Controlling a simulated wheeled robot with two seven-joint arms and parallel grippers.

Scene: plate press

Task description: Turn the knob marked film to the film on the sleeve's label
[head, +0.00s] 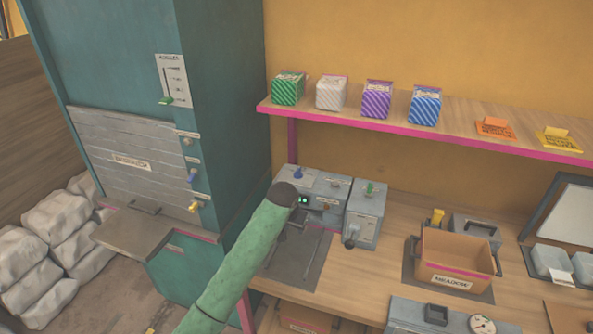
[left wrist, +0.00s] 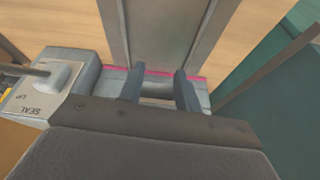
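A grey machine (head: 325,188) stands on the workbench with a blue knob (head: 297,173) on top, a small green display (head: 304,200) and a dark knob (head: 325,206). I cannot read which knob is marked film. No sleeve or sleeve label can be made out. My left arm reaches up to the front of this machine, and its dark wrist covers part of it; the fingers are hidden in the head view. In the left wrist view my left gripper (left wrist: 158,88) is open, with nothing seen held between the fingers. My right gripper is not in view.
A grey box (head: 365,213) with a green knob stands right of the machine; a grey box marked SEAL (left wrist: 42,92) shows in the left wrist view. A brown bin (head: 455,254) stands farther right. A teal cabinet (head: 228,100) is left. Patterned cartons line the shelf (head: 350,122).

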